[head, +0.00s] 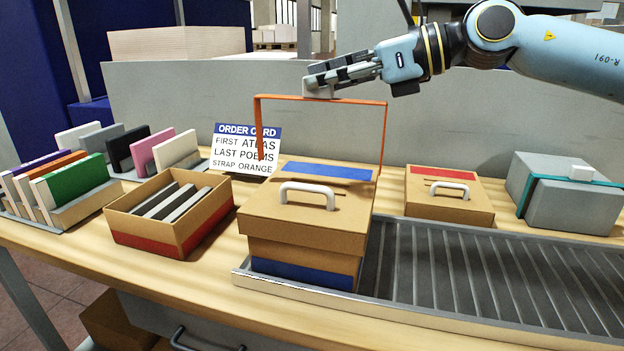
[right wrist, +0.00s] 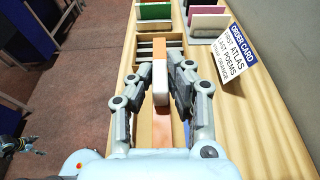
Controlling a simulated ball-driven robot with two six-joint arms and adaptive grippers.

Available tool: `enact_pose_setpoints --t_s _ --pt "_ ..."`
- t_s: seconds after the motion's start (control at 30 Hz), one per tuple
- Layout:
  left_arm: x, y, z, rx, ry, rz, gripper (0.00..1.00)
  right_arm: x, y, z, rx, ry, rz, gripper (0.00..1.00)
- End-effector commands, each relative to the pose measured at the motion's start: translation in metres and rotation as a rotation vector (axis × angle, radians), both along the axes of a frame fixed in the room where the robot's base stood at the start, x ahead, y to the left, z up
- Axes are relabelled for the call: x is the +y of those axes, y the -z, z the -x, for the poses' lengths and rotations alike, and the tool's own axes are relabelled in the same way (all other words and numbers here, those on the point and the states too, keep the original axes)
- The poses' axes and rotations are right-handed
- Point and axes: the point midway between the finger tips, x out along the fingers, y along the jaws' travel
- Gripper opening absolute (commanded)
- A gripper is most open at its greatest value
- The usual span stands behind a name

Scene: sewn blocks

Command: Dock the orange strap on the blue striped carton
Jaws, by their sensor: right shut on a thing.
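The orange strap (head: 385,125) is an upside-down U held above the back of the blue striped carton (head: 305,240). Its left leg ends near the lid's back left; its right leg reaches down by the back right corner. My right gripper (head: 322,82) is shut on the pale grip block at the strap's top. In the right wrist view the strap (right wrist: 159,48) shows orange between the fingers (right wrist: 166,85). The carton is closed, with a white handle and a blue patch on its lid. A small part at the lower left there looks like my left gripper (right wrist: 28,146); its jaws are unclear.
The carton stands at the left end of a roller conveyor (head: 480,275). An order card (head: 245,150) stands behind. A red-patched carton (head: 450,195) and a grey box (head: 570,200) are right. A grey panel is behind.

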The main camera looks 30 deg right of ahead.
Motion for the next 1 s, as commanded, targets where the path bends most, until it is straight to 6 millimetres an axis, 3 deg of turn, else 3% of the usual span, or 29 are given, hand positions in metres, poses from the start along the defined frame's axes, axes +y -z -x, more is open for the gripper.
enact_pose_setpoints --t_s 0.1,0.3,0.73,1.0 --pt "-0.008 0.004 0.01 0.015 -0.003 0.009 1.0 0.001 0.039 0.0 0.005 0.003 -0.009 0.0" --pt "-0.015 0.01 0.015 0.022 -0.007 0.018 1.0 0.0 0.086 0.0 0.002 0.002 -0.006 0.0" --pt "-0.008 0.014 0.005 0.007 -0.003 0.009 1.0 0.0 0.136 0.0 0.001 0.001 -0.003 0.0" --pt "-0.007 0.014 0.005 0.007 -0.003 0.009 1.0 0.0 0.139 0.0 -0.001 0.0 0.001 0.0"
